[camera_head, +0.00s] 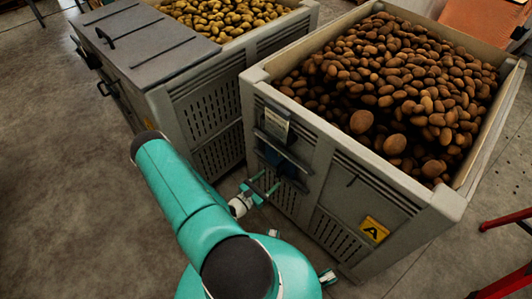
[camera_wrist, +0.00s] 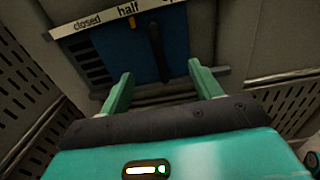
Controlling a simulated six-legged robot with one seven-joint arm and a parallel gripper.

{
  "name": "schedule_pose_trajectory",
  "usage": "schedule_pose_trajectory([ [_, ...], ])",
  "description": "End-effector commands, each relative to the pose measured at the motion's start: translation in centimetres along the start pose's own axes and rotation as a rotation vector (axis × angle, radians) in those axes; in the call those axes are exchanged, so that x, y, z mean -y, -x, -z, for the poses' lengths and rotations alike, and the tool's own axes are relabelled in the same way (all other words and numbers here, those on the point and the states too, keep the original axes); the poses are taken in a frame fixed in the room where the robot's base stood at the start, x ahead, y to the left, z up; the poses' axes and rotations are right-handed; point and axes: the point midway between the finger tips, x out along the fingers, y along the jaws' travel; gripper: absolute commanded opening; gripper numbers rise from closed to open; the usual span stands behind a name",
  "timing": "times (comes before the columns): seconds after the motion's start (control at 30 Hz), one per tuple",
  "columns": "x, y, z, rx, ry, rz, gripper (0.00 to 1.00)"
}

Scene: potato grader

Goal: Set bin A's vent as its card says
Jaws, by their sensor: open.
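Bin A (camera_head: 372,185) is a grey slatted crate full of brown potatoes, with a yellow "A" plate (camera_head: 374,230) on its front. A pale card (camera_head: 276,124) hangs on its front; its text is too small to read. Below it is the vent with a blue slide (camera_head: 270,155). In the wrist view the blue slide (camera_wrist: 125,55) has a dark upright handle (camera_wrist: 157,52). A scale strip (camera_wrist: 112,20) above reads "closed", "half" and a cut-off "op"; a small orange mark sits near "half". My gripper (camera_wrist: 165,85) is open and empty, its fingers either side below the handle.
A second bin (camera_head: 200,115) with a grey lid and paler potatoes stands to the left, close beside bin A. Red metal legs (camera_head: 507,220) stand at the right. The concrete floor (camera_head: 70,190) at the left is clear.

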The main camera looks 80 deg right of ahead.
Motion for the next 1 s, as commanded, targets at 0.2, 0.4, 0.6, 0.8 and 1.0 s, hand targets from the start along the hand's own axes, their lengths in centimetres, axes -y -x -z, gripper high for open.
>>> schedule_pose_trajectory([
  [0.2,-0.1,2.4,0.0,-0.001,0.001,-0.003,0.64],
  [0.4,0.0,3.2,0.0,0.000,0.001,-0.002,0.64],
  [0.6,-0.1,5.5,0.0,-0.001,0.001,-0.003,0.64],
  [0.8,-0.1,8.2,0.0,0.000,0.000,-0.004,0.64],
  [1.0,-0.1,10.9,0.0,-0.001,0.001,-0.004,0.64],
])
